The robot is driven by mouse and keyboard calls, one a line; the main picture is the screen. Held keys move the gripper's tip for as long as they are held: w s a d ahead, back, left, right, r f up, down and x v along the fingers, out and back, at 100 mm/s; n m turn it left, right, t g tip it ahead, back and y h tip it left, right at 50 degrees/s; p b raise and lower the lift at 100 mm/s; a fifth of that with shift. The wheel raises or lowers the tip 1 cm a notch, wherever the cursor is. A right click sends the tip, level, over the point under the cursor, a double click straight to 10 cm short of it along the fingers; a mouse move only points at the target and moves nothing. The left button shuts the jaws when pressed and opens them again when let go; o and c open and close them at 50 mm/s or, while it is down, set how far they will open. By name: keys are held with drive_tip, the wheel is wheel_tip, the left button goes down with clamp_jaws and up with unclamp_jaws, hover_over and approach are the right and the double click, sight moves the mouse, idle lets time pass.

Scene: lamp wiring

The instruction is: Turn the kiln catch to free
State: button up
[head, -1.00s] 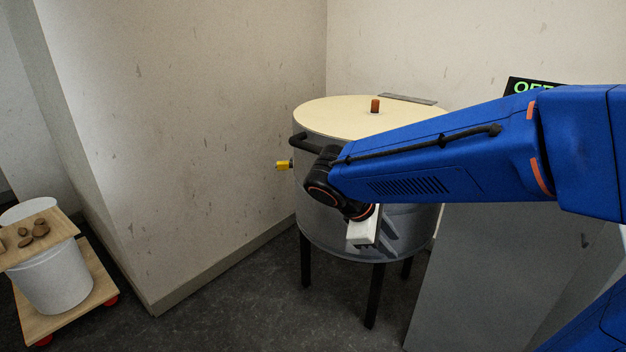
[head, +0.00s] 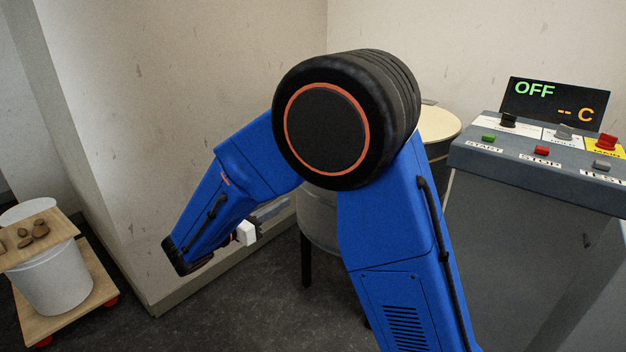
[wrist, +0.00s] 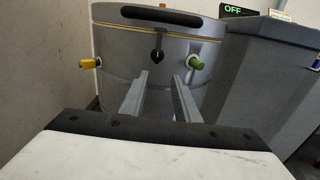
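The kiln (wrist: 120,45) stands ahead in the wrist view, grey and round. A small black lever (wrist: 157,45), which looks like the catch, sits at the middle of its front below the lid seam, with its narrow end pointing down. My gripper (wrist: 161,77) is open and empty, its two fingers apart and pointing toward the kiln, below and short of the lever. In the head view my gripper (head: 272,211) is left of the kiln. There my arm hides most of the kiln, leaving part of its pale lid (head: 440,122) visible; the lever is hidden.
A black bar handle (wrist: 161,15) crosses the kiln's upper front. A yellow fitting (wrist: 88,64) and a green one (wrist: 195,63) flank the lever. A control cabinet (head: 500,230) with an OFF display (head: 555,103) stands right. A white bucket (head: 55,280) on a trolley is at left.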

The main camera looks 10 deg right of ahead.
drive_tip(key=x, duration=1.7)
drive_tip(key=shift+w+a, duration=0.25)
drive_tip(key=shift+w, duration=0.1)
drive_tip(key=shift+r, duration=0.1)
clamp_jaws()
